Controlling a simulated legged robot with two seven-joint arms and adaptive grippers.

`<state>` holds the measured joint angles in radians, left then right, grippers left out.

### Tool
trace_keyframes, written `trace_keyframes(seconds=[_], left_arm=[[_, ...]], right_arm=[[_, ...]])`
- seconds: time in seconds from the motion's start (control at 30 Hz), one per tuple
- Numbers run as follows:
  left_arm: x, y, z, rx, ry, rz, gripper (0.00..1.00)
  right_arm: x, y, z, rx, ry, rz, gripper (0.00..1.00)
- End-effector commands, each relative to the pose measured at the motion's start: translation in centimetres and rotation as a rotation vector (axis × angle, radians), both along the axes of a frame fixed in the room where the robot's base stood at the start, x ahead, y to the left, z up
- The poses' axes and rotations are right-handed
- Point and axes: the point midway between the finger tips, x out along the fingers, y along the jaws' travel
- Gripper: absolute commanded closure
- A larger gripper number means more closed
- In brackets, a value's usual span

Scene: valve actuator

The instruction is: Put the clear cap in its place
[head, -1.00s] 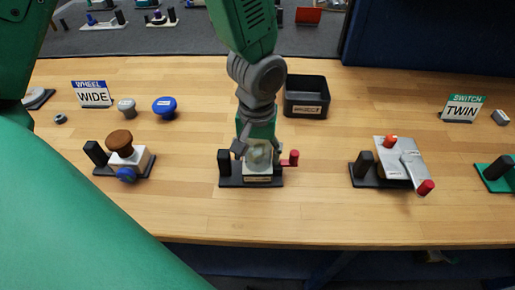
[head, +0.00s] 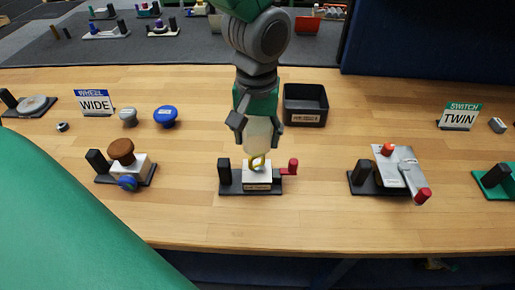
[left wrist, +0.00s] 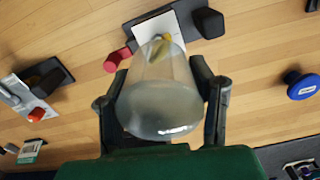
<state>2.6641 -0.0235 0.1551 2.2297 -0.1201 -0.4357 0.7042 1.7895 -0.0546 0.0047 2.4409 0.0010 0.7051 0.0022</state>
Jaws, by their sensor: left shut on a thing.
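The clear cap (head: 258,135) is a see-through, tapered, whitish cup. My left gripper (head: 255,122) is shut on it and holds it above the middle fixture. That fixture is a white block (head: 257,178) on a black base (head: 230,188), with a yellow loop-shaped part (head: 258,163) on top. In the head view the cap's lower end is just above the yellow part or overlaps its top; I cannot tell if they touch. In the left wrist view the cap (left wrist: 160,105) fills the space between the fingers, with the yellow part (left wrist: 158,43) seen through or beyond its narrow end. My right gripper is not in view.
The fixture has a black post (head: 224,171) at its left and a red handle (head: 292,166) at its right. An open black bin (head: 305,104) stands behind to the right. A brown-knobbed fixture (head: 122,150) is left, a silver lever fixture (head: 398,168) right.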

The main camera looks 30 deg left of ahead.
Motion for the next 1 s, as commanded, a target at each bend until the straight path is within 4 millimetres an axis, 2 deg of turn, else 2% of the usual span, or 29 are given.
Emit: trace_keyframes(seconds=[0.03, 0.13, 0.23, 0.4, 0.5, 0.6, 0.7, 0.9, 1.0], left_arm=[[0.3, 0.0, 0.8, -0.002, -0.002, 0.0, 0.7], [1.7, 0.5, 1.3, -0.014, -0.001, -0.008, 0.7], [4.7, 2.0, 1.0, -0.029, -0.002, -0.023, 0.7], [9.6, 6.3, -0.9, -0.03, -0.003, -0.04, 0.7], [11.3, 8.8, -2.0, -0.018, -0.003, -0.045, 0.7], [12.1, 10.4, -2.7, -0.007, -0.001, -0.047, 0.7], [12.4, 11.1, -3.9, -0.001, 0.003, -0.048, 0.7], [12.5, 11.0, -7.7, 0.002, 0.004, -0.05, 0.7], [12.6, 11.0, -8.9, 0.002, 0.001, -0.05, 0.7]], right_arm=[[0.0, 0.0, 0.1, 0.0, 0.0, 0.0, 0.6], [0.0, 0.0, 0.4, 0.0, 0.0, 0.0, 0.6], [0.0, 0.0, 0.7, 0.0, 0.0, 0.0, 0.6], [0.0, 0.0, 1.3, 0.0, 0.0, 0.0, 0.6], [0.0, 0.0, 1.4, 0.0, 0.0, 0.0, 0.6], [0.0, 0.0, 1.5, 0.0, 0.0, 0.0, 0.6], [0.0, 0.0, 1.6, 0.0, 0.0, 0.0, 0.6], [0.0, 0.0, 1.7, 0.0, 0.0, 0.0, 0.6], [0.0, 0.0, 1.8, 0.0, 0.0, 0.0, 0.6]])
